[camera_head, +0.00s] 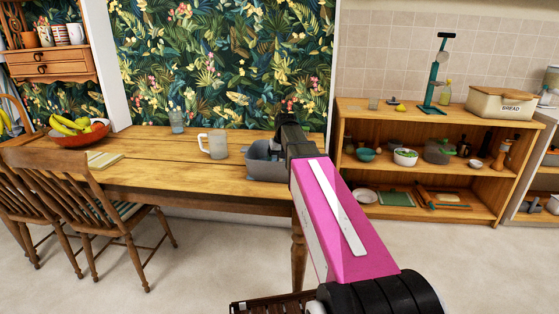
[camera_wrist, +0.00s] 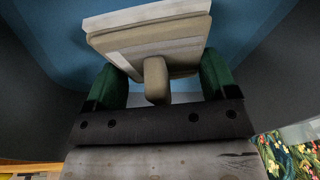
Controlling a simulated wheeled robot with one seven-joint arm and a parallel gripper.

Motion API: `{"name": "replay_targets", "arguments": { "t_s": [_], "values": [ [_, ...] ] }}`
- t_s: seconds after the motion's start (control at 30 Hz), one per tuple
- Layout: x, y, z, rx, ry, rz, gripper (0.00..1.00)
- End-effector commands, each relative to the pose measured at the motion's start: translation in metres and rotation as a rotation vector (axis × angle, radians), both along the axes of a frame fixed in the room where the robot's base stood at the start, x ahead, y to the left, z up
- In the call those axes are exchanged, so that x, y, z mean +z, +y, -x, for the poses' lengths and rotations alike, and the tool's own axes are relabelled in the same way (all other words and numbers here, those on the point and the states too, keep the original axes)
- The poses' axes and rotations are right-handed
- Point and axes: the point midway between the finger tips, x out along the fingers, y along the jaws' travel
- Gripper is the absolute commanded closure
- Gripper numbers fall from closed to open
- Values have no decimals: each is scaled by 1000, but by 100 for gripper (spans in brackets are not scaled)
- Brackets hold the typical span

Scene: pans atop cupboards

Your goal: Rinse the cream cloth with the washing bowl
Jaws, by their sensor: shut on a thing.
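The washing bowl (camera_head: 265,164) is a grey tub on the wooden table, left of my arm in the head view; my arm covers part of it. In the wrist view its dark grey walls (camera_wrist: 30,90) surround a blue area (camera_wrist: 60,35), which may be water or the bowl's floor. My gripper (camera_wrist: 158,72) has green fingers shut on the cream cloth (camera_wrist: 150,45). The cloth looks like a flat, layered slab with a rounded tan piece between the fingers. It is inside the bowl's walls. The head view hides the fingers and the cloth.
A frosted mug (camera_head: 215,145) and a glass (camera_head: 177,121) stand on the table left of the bowl. A red fruit bowl (camera_head: 80,137) is at the far left. Chairs (camera_head: 95,195) stand in front. A shelf unit (camera_head: 430,170) with crockery is at the right.

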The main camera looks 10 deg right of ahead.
Motion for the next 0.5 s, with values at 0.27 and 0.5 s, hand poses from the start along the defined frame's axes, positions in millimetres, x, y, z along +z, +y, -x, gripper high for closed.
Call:
{"name": "replay_targets", "arguments": {
  "t_s": [0.27,0.5],
  "values": [
    [0,0,0,0,0,0,43],
    [0,5,0,1,1,0,43]
  ]
}}
